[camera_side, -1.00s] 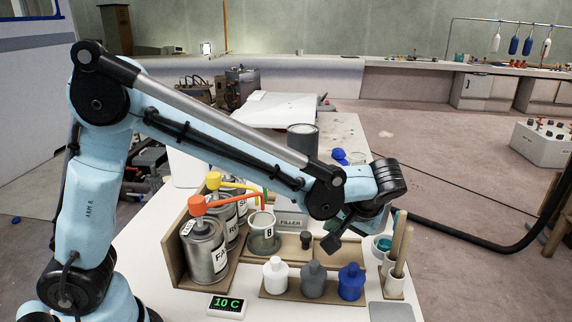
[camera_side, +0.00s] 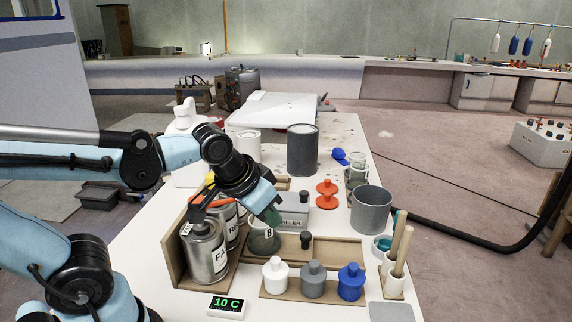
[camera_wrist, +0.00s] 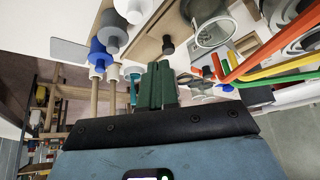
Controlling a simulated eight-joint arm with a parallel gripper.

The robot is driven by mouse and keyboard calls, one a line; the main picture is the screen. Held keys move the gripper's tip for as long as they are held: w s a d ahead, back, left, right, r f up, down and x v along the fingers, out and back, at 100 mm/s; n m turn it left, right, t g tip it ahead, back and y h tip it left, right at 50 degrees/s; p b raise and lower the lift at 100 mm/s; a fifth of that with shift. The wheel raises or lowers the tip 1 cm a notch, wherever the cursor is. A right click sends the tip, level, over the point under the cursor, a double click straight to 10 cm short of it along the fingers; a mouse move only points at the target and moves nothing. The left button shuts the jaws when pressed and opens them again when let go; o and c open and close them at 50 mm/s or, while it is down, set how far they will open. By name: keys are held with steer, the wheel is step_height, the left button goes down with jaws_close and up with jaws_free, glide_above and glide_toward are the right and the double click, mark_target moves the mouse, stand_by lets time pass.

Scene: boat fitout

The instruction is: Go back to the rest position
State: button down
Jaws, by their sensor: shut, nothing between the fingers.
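My gripper (camera_side: 271,216) is in the middle of the side view, angled down above the cup marked B (camera_side: 263,240). Its green fingers are together with nothing between them, and they also show shut in the wrist view (camera_wrist: 157,88). My arm comes in low from the left edge and is folded back. I cannot tell the exact gap between the fingertips and the cup.
Pump cans (camera_side: 206,252) stand left of the cup. White (camera_side: 275,275), grey (camera_side: 312,280) and blue (camera_side: 351,283) bottles stand in front. A filler box (camera_side: 294,202), a tall grey can (camera_side: 302,150) and a grey pot (camera_side: 371,210) stand around.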

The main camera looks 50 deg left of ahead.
steer(key=shift+s+a+f+t+h, duration=0.15)
steer(key=shift+s+t, duration=0.15)
steer(key=shift+s, duration=0.05)
steer(key=shift+s+a+f+t+h, duration=0.1)
steer(key=shift+s+t+h, duration=0.05)
steer(key=shift+s+t, duration=0.2)
